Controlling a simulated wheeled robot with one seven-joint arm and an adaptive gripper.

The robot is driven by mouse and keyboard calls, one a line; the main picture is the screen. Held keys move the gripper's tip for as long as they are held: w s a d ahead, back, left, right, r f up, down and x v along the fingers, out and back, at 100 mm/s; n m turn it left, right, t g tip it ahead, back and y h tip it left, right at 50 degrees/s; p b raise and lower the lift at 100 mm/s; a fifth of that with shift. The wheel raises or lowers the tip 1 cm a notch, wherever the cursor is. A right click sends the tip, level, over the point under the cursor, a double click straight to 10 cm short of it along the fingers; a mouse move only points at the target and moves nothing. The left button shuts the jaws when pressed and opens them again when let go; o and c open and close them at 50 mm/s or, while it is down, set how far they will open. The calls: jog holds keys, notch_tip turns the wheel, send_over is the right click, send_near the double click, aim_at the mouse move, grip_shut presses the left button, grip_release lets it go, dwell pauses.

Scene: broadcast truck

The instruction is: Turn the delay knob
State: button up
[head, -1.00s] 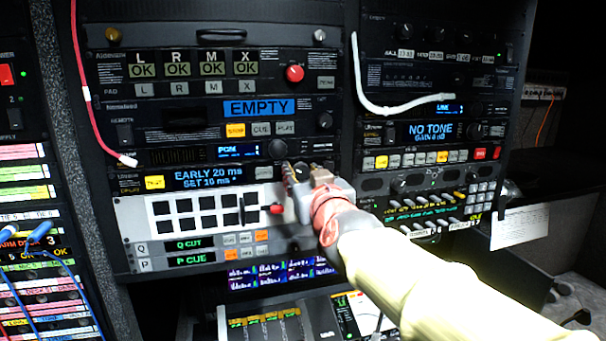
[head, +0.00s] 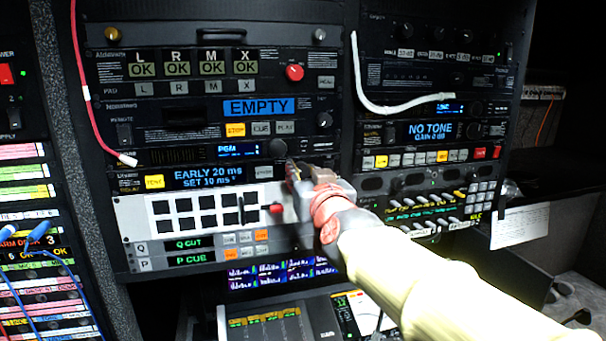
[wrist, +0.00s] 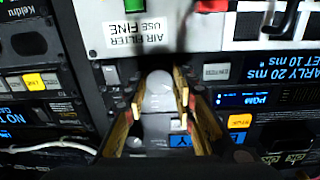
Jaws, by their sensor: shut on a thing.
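The delay unit has a blue-lit display (head: 208,175) reading "EARLY 20 ms" and "SET 10 ms", with a lit yellow button at its left. The same display is upside down at the right of the wrist view (wrist: 272,66). My gripper (head: 290,172) is at the right end of this unit. In the wrist view its two fingers (wrist: 160,106) stand on either side of a pale grey rounded knob (wrist: 158,90), level with the delay display, and are shut on it. In the head view my gripper hides the delay knob.
A white cable (head: 362,90) hangs on the right rack; a red cable (head: 84,95) hangs at left.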

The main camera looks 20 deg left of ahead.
jog(key=m+b, duration=0.1)
jog(key=m, duration=0.4)
jog(key=shift+m, duration=0.4)
jog(key=m+b, duration=0.1)
jog(key=m, duration=0.3)
jog(key=shift+m+g, duration=0.3)
jog(key=o, duration=1.2)
jog(key=shift+c, duration=0.2)
jog(key=shift+d, duration=0.1)
jog(key=v, duration=1.1)
jog(key=shift+s+d, duration=0.15)
jog(key=shift+s, duration=0.25)
jog(key=shift+f, duration=0.1)
